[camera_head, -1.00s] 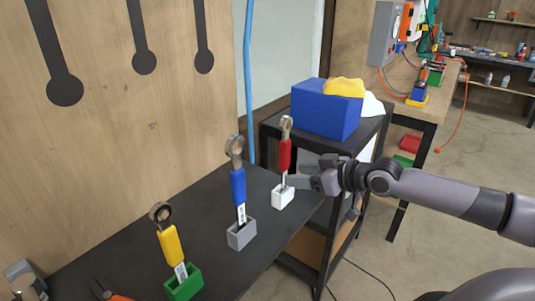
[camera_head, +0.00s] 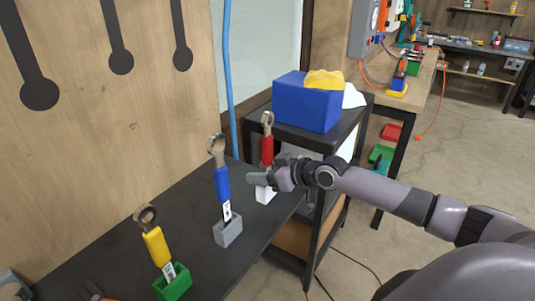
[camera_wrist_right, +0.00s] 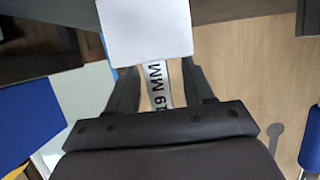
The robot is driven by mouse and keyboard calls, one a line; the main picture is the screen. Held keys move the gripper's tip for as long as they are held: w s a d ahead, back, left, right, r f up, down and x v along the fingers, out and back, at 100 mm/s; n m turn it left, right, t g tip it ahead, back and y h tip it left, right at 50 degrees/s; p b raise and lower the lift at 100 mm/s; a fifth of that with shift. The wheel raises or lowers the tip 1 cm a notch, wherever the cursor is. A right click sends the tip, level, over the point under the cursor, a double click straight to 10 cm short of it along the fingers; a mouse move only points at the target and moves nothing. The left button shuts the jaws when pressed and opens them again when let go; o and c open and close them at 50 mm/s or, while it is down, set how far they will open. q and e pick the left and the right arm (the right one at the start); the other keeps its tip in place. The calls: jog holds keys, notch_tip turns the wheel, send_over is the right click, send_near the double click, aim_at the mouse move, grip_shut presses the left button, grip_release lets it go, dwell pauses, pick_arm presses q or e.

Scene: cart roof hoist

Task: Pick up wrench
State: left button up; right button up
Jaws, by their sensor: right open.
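Three wrenches stand upright in small blocks on the black bench. The red-handled wrench (camera_head: 267,148) is in a white block (camera_head: 265,195). The blue-handled wrench (camera_head: 222,184) is in a grey block (camera_head: 228,229), and the yellow-handled wrench (camera_head: 155,245) is in a green block (camera_head: 173,283). My right gripper (camera_head: 262,179) is open at the red wrench, low on its handle, and partly hides it. In the right wrist view, a strip marked "19 MM" (camera_wrist_right: 157,85) lies between the open fingers, with the white block (camera_wrist_right: 145,30) beyond. Whether the fingers touch it, I cannot tell. My left gripper is out of view.
A blue box (camera_head: 306,105) with a yellow cloth (camera_head: 324,79) stands on a black cart (camera_head: 352,117) behind the red wrench. The blue wrench stands close on the left. The wooden panel (camera_head: 100,130) rises behind the bench.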

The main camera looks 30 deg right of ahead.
jog(key=shift+w+f, duration=0.1)
jog(key=shift+w, duration=0.05)
grip_shut()
notch_tip(320, 180, up, 20)
dwell(0.8)
